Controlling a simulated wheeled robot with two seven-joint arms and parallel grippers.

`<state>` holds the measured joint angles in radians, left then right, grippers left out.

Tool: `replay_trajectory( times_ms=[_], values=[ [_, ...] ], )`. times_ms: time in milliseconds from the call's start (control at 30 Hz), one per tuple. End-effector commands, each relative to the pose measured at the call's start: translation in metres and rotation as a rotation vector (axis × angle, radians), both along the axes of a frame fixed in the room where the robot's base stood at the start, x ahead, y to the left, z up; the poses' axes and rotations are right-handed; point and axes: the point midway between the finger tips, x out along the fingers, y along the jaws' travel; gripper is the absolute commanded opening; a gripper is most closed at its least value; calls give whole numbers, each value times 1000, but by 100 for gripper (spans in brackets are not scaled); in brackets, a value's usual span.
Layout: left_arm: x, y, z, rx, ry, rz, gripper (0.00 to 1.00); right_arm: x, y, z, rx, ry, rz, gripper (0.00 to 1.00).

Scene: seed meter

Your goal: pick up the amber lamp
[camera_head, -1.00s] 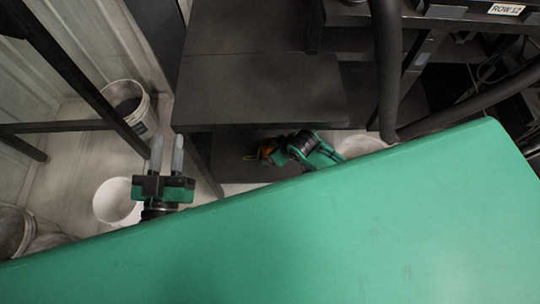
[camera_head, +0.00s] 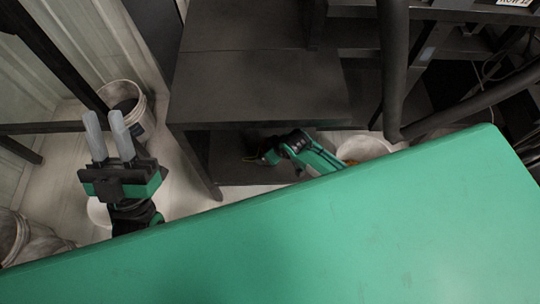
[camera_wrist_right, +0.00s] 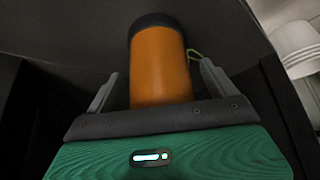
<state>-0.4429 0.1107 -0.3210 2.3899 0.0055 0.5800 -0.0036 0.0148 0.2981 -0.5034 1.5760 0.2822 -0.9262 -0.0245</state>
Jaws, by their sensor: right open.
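The amber lamp (camera_wrist_right: 160,65) is an orange cylinder with a dark cap, in the right wrist view. It stands between the two spread fingers of my right gripper (camera_wrist_right: 158,78), with gaps visible on both sides near the fingertips.
The dark bench (camera_head: 260,85) overhangs the right arm. My green body panel fills the lower part of the head view. White buckets (camera_head: 130,100) stand on the pale floor at the left, and another bucket (camera_head: 362,148) is behind the right arm. Thick dark pipes (camera_head: 393,70) run at the right.

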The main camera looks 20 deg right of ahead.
Motion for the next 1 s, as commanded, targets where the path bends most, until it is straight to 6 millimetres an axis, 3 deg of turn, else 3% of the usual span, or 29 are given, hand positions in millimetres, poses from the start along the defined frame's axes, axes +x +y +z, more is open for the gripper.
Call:
replay_trajectory(
  times_ms=[300, 533, 600, 1000],
  values=[
    [-3, 2, 4, -6, -30, 3, 27, 1, 1, -2, 0, 0, 1, 88],
    [-3, 2, 4, -6, -29, 3, 27, 1, 1, -2, 0, 0, 1, 45],
    [-3, 2, 4, -6, -29, 3, 27, 1, 1, -1, 0, -1, 1, 37],
    [0, 1, 4, -2, -8, 2, 27, 1, 0, 1, -1, -2, 0, 37]
  ],
)
